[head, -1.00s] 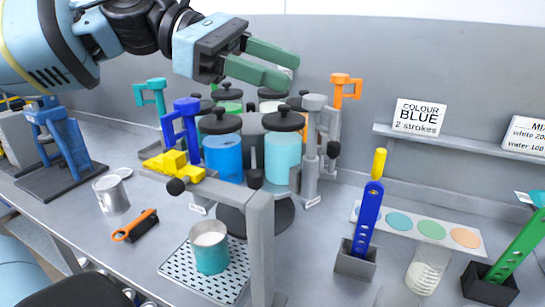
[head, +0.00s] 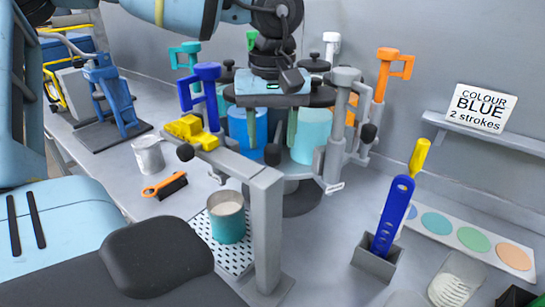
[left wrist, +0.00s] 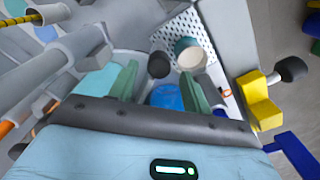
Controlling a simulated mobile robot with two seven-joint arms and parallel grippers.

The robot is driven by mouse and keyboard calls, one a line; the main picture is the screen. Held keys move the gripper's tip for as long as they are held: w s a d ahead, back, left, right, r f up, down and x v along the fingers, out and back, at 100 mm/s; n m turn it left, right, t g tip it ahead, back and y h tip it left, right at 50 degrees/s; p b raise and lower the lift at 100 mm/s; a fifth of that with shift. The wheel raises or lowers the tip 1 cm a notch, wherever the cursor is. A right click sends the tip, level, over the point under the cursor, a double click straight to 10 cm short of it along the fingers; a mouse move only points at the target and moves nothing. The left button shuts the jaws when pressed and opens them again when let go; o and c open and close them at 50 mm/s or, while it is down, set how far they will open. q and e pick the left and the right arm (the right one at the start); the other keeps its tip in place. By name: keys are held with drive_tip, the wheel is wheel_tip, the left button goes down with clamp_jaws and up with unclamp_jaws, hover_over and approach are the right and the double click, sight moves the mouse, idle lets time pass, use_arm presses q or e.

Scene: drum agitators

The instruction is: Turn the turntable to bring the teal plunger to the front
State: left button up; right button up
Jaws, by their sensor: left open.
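The teal plunger (head: 187,58) stands at the back left of the turntable (head: 300,198), behind the blue plunger (head: 205,85). A grey plunger (head: 345,100) is at the front right and an orange one (head: 388,72) at the back right. Lidded jars, one blue (head: 248,128) and one light teal (head: 311,135), stand on the front of the turntable. My left gripper (head: 270,122) points down over the jars, its fingers partly hidden. In the left wrist view its green fingers (left wrist: 160,88) are apart, with blue (left wrist: 166,97) showing between them.
A grey post (head: 267,235) with a crossbar and black knobs stands in front. A yellow block (head: 190,130) sits at the bar's left end. A teal tin (head: 227,220) stands on a perforated tray (head: 235,258). A blue-handled tool (head: 392,215) stands at right.

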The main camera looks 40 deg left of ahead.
sight(273, 146)
use_arm(q)
drive_tip(key=shift+f+p, duration=0.3)
drive_tip(key=shift+f, duration=2.5)
drive_tip(key=shift+w, duration=0.1)
clamp_jaws()
